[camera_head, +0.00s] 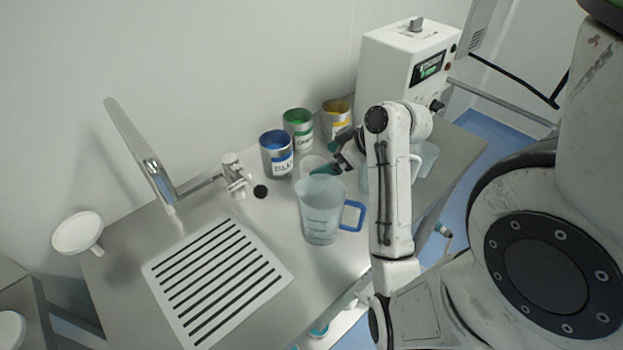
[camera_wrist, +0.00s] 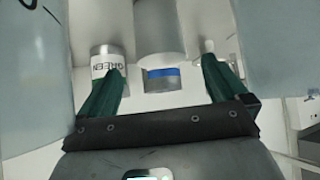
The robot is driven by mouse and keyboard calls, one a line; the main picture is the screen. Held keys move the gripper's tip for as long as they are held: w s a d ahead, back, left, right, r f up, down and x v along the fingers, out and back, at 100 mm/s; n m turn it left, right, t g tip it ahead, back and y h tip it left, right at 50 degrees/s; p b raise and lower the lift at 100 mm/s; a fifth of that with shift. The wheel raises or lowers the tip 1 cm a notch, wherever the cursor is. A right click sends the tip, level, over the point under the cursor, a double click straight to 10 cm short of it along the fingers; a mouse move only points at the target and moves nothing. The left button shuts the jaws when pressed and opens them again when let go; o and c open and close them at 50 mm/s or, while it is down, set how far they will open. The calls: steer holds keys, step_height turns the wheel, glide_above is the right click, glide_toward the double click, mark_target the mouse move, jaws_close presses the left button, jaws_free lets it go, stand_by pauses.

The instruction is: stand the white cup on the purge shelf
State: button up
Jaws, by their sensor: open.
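The white cup (camera_head: 311,164) stands on the steel bench behind a clear jug, which hides its lower part. In the wrist view, a pale cylinder that looks like this cup (camera_wrist: 158,30) is ahead, between the lines of my fingers. My gripper (camera_head: 327,162) is open beside the cup, on its right; whether it touches the cup I cannot tell. Its two green fingers also show in the wrist view (camera_wrist: 162,72), apart with nothing held between them. No shelf is labelled; a round white plate (camera_head: 78,230) on a bracket at the bench's left end may be the purge shelf.
A clear jug with a blue handle (camera_head: 322,222) stands close in front of my gripper. Blue (camera_head: 277,158), green (camera_head: 299,130) and yellow (camera_head: 337,115) cans line the back. A tap (camera_head: 233,175) and slotted drain plate (camera_head: 218,280) lie left. A white machine (camera_head: 400,65) stands back right.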

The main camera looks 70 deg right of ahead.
mark_target(313, 166)
steer(key=shift+p+x, duration=0.45)
steer(key=shift+x, duration=2.45)
steer(key=shift+a, duration=0.1)
steer(key=shift+c, duration=0.4)
steer(key=c, duration=1.1)
